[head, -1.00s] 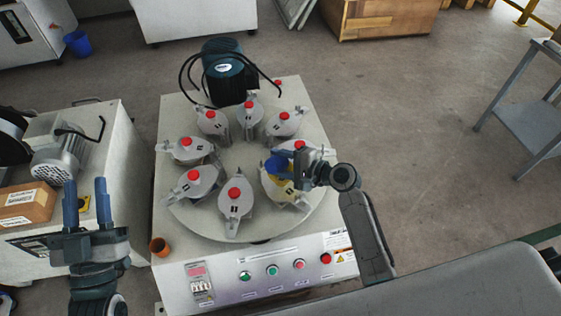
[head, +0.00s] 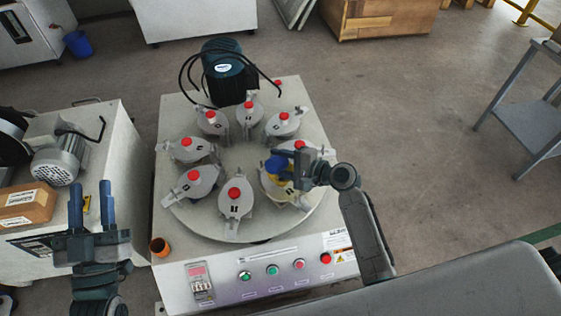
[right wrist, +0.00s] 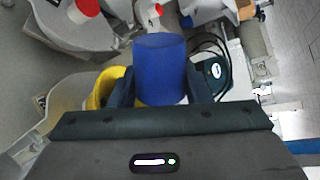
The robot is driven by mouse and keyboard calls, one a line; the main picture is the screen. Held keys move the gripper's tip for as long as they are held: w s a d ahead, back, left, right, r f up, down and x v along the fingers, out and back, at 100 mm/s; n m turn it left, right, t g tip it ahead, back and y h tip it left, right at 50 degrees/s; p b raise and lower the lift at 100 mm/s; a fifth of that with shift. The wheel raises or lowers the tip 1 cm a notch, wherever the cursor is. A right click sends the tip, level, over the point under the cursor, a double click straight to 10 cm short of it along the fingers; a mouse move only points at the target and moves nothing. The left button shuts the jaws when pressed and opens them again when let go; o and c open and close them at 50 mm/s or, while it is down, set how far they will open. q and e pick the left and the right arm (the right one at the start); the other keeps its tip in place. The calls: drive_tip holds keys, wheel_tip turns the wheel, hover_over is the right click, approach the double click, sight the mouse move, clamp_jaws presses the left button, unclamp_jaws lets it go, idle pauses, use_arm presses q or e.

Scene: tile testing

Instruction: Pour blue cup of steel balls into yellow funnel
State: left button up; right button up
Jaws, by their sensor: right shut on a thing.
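The blue cup (head: 274,166) is in my right gripper (head: 284,160), above the right side of the round turntable. In the right wrist view the blue cup (right wrist: 160,70) sits between the two dark fingers of the gripper (right wrist: 160,88), its side facing the camera. The steel balls are not visible. The yellow funnel (head: 283,187) is just below the cup, partly hidden by the cup and gripper; it also shows in the right wrist view (right wrist: 104,88) behind the left finger. My left gripper (head: 92,206) is open and empty, left of the machine.
Several grey jars with red caps (head: 234,194) ring the turntable (head: 215,226). A dark motor with cables (head: 223,68) stands behind. A cardboard box (head: 26,205) lies on the left cabinet.

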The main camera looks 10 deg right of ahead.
use_arm(q)
drive_tip(key=shift+f+g, duration=0.3)
drive_tip(key=shift+f, duration=0.2)
drive_tip(key=shift+w+f, duration=0.1)
drive_tip(key=shift+w, duration=0.05)
idle(1.4)
use_arm(e)
drive_tip(key=shift+r+p, duration=0.15)
drive_tip(key=shift+p, duration=1.6)
drive_tip(key=shift+w+d+f+m+y, duration=0.2)
drive_tip(key=shift+m+y, duration=0.2)
drive_tip(key=shift+m, duration=0.7)
use_arm(q)
drive_tip(key=s+f+g, duration=0.3)
drive_tip(key=f+g, duration=0.1)
drive_tip(key=f, duration=0.2)
drive_tip(key=s+d+f+g, duration=0.1)
drive_tip(key=s+f+g, duration=0.1)
drive_tip(key=f+g, duration=0.2)
drive_tip(key=s+d+f+n+g, duration=0.1)
drive_tip(key=s+f+g, duration=0.2)
drive_tip(key=f, duration=0.6)
drive_tip(key=shift+s+g, duration=0.3)
drive_tip(key=shift+g, duration=0.6)
use_arm(e)
drive_tip(key=shift+w+d+f+m+y, duration=0.1)
drive_tip(key=shift+d+m+y, duration=0.05)
drive_tip(key=shift+m+y, duration=0.2)
